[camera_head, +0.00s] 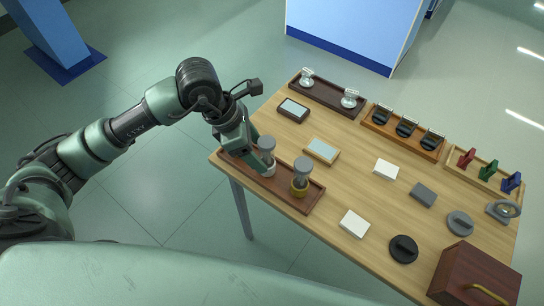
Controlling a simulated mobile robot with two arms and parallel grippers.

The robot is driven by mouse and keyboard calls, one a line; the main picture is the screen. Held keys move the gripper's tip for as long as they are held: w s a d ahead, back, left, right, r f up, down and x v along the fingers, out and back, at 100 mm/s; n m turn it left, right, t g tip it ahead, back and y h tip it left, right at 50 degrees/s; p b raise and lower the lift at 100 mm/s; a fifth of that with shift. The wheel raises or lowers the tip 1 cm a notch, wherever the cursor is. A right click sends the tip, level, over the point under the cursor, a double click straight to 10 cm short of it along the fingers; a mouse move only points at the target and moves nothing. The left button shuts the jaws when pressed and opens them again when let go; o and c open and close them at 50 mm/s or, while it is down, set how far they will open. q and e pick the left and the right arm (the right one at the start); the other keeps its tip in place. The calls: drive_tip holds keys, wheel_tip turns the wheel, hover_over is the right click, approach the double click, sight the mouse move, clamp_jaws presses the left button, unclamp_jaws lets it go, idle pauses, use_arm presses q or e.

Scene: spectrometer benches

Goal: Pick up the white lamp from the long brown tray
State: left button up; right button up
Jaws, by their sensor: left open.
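The long brown tray (315,204) lies along the near left edge of the wooden table. The white lamp (267,144) stands upright in it, with a grey top and a white ring at its base. A similar lamp with a yellow base (300,187) stands to its right in the same tray. My left gripper (260,169) is open and low over the tray, right at the white lamp's left side. Its fingers partly hide the lamp's lower part, and I cannot tell whether they touch it. My right gripper is out of view.
Behind the tray lie a small framed plate (321,150) and a dark framed plate (293,109). A dark tray (328,95) with two clear pieces stands at the back. White blocks, grey and black discs and a brown box (470,275) occupy the right side.

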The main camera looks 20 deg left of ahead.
sight(267, 158)
use_arm(q)
drive_tip(key=shift+p+x, duration=0.4)
drive_tip(key=shift+x, duration=0.5)
drive_tip(key=x, duration=0.3)
drive_tip(key=shift+w+d+f+p, duration=0.2)
drive_tip(key=shift+w+p, duration=0.15)
drive_tip(key=shift+w, duration=0.1)
drive_tip(key=shift+f, duration=0.15)
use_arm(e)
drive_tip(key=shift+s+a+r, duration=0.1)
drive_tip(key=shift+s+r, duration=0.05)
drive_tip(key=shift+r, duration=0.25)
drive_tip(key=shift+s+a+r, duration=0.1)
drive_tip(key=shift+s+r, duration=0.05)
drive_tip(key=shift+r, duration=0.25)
use_arm(q)
drive_tip(key=c, duration=1.4)
clamp_jaws()
drive_tip(key=shift+w, duration=0.1)
